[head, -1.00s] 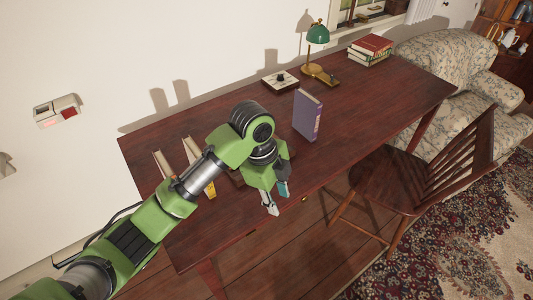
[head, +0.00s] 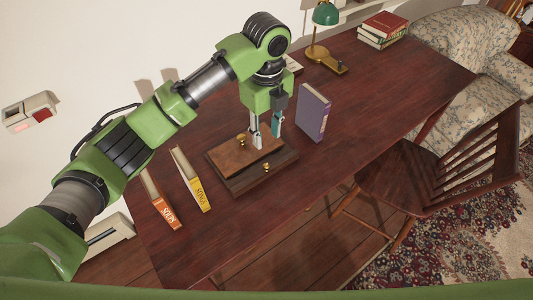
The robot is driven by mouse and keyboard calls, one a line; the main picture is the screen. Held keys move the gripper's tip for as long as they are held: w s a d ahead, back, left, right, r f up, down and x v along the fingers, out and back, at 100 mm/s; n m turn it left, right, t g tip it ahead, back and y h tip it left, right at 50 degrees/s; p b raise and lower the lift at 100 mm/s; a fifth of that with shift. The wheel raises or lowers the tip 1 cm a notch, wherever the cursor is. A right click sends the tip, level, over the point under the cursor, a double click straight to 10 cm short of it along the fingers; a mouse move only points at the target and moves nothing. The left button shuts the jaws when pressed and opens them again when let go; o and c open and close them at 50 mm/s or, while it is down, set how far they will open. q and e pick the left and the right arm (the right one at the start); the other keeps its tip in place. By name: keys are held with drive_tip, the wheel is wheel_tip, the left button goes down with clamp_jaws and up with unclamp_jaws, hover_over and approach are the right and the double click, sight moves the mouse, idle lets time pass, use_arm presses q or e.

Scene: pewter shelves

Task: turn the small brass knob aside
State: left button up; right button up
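A low wooden box (head: 228,158) lies on the dark red desk (head: 370,98). One brass knob (head: 242,140) stands on its upper panel, and another, smaller-looking brass knob (head: 267,167) sits at its front part. My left gripper (head: 267,139) points down over the back right part of the box, just right of the upper knob. Its two fingers are apart, with nothing between them. I cannot tell whether the fingertips touch the box. My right gripper is out of view.
An orange book (head: 162,204) and a yellow book (head: 192,182) stand left of the box. A purple book (head: 312,113) stands upright close to the right of my gripper. A green lamp (head: 325,16) is at the back.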

use_arm(q)
hover_over(267, 165)
wheel_tip(267, 165, down, 6)
drive_tip(key=shift+s+a+r+p, duration=0.1)
drive_tip(key=shift+r+p, duration=0.15)
drive_tip(key=shift+p, duration=0.05)
wheel_tip(267, 165, down, 6)
drive_tip(key=shift+f, duration=0.3)
drive_tip(key=shift+p, duration=0.3)
clamp_jaws()
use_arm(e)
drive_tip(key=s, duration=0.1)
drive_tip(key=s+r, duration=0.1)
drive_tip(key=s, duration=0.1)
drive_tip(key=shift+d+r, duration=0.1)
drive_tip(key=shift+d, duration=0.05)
